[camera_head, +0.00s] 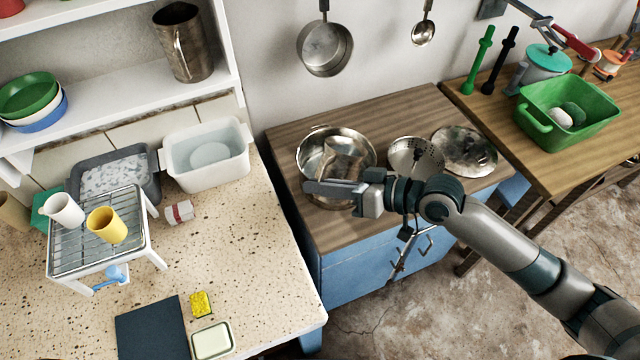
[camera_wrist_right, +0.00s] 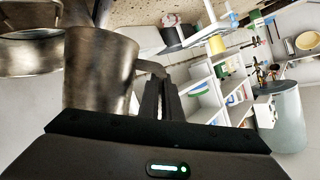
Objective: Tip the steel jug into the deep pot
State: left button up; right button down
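The deep pot (camera_head: 312,142) is a round shiny steel vessel on the wooden top of the blue cabinet. A worn steel jug (camera_head: 347,158) shows over the pot's mouth, behind my right gripper (camera_head: 330,188); it looks tilted. In the right wrist view the jug (camera_wrist_right: 100,72) stands large beside the gripper (camera_wrist_right: 162,98), whose fingers are closed on its handle. The pot's rim (camera_wrist_right: 32,34) seems to show at the left there. The jug's contents and the pot's inside below it are hidden. My left gripper is not in view.
A perforated strainer (camera_head: 415,155) and a metal lid (camera_head: 464,150) lie right of the pot. A speckled counter (camera_head: 235,250) with a cup rack (camera_head: 75,262) and white basin (camera_head: 225,170) is at left.

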aim_at(325, 171)
jog(key=shift+w+d+r+m+g+y, duration=0.1)
jog(key=shift+w+r+m+g+y, duration=0.1)
jog(key=shift+r+m, duration=0.15)
jog(key=shift+w+d+r+m+g+y, duration=0.15)
jog(key=shift+r+m, duration=0.1)
jog(key=shift+r, duration=0.15)
dwell(2.9)
jog(key=shift+w+d+r+m+y+b, duration=0.3)
jog(key=shift+w+r+m+b, duration=0.25)
jog(key=shift+b, duration=0.3)
dwell(3.5)
